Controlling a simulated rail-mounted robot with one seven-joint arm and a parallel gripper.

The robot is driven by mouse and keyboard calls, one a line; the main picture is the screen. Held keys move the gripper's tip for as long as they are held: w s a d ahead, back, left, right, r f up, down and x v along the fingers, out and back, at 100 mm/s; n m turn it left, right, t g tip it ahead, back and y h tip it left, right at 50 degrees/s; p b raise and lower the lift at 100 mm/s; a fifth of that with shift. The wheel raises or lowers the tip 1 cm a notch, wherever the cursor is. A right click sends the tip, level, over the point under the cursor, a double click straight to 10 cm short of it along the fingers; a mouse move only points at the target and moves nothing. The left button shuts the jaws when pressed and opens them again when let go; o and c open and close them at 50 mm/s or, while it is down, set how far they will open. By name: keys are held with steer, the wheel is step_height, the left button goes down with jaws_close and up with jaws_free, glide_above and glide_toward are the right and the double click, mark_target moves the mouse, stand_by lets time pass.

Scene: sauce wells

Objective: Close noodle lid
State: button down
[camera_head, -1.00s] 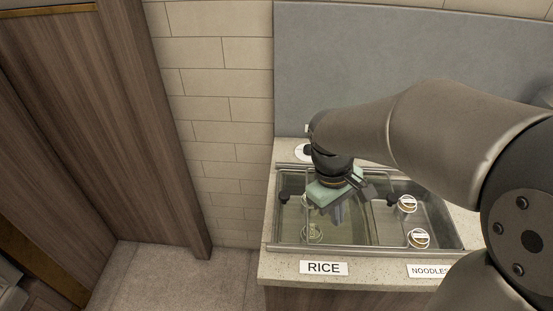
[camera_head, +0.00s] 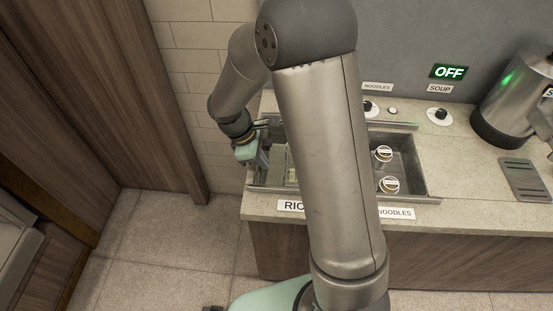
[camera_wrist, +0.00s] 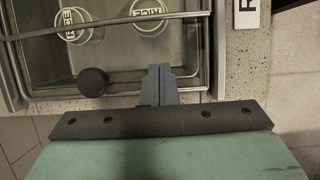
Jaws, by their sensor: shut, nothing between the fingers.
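The noodle well (camera_head: 411,165) is the right compartment of the sunken steel unit, behind the NOODLES label (camera_head: 396,213). Two round labelled cups sit in it and show clearly. My arm hides the middle of the unit, so I cannot tell where the noodle lid lies. My gripper (camera_head: 262,163) is shut and empty at the left end of the unit, by the rice well. In the wrist view its fingers (camera_wrist: 158,84) point over that well's edge, beside a black knob (camera_wrist: 92,82) but apart from it.
Two RICE cups (camera_wrist: 148,15) lie under clear glass and a metal bar (camera_wrist: 110,25) in the wrist view. A steel soup pot (camera_head: 508,95) and a dark slotted plate (camera_head: 523,178) stand at the right. The counter between (camera_head: 460,165) is clear. A tiled wall is at the left.

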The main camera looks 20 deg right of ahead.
mark_target(283, 170)
steer(key=d, duration=0.1)
steer(key=s+d, duration=0.1)
steer(key=shift+d+r+p, duration=0.2)
steer(key=shift+d+p, duration=0.1)
steer(key=shift+p, duration=0.1)
steer(key=shift+s+d+f, duration=0.1)
steer(key=shift+s+d, duration=0.15)
steer(key=shift+d, duration=0.3)
